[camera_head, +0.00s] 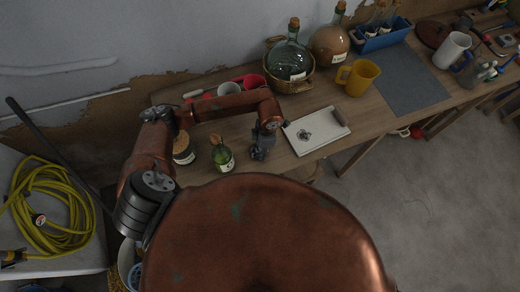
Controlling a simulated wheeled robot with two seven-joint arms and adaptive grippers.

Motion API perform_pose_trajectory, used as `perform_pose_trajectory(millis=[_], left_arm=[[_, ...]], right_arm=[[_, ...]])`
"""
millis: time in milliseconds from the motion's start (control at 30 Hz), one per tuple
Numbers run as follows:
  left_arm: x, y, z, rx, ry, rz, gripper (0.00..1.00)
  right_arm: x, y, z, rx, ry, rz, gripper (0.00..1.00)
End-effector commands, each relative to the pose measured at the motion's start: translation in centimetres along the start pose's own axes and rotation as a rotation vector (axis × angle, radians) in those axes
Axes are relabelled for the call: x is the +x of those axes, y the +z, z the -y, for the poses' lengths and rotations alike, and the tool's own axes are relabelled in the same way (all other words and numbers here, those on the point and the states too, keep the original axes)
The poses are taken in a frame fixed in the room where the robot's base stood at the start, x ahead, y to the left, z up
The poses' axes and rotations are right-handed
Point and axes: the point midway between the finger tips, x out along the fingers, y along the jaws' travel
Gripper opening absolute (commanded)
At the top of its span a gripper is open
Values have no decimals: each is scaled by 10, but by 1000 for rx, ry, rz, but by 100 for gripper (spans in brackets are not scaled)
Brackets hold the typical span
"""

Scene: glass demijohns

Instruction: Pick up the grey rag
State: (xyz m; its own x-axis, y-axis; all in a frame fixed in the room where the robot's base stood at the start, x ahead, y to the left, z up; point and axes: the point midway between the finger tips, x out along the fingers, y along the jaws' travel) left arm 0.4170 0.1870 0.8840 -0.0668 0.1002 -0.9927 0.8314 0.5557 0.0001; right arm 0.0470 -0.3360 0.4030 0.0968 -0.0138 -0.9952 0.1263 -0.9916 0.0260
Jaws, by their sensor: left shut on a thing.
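My left arm reaches in from the left over the wooden table, and its gripper (259,152) points down near the front edge. The gripper is shut on a small, dark grey thing that looks like the grey rag. The fingers hide most of it, and its outline is hard to tell from theirs. I cannot tell whether it touches the table. My right gripper is not in view.
Behind are a demijohn (290,62) in a basket, a yellow jug (358,78) and a flat grey mat (402,82).

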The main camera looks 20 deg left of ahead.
Motion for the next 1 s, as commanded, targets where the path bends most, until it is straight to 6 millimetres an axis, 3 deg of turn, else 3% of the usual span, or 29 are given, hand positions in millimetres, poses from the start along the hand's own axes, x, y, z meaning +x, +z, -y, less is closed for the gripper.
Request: perform_pose_trajectory(millis=[233,400,667,800,1000], left_arm=[[-10,0,-1,2,3,2,17],[-34,-4,2,4,4,3,17],[-89,-18,49,7,4,5,17],[-103,-26,85,9,1,3,17],[-118,-34,120,5,1,2,17]], right_arm=[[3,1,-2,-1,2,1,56],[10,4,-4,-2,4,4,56],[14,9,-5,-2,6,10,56],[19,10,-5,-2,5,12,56],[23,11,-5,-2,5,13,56]])
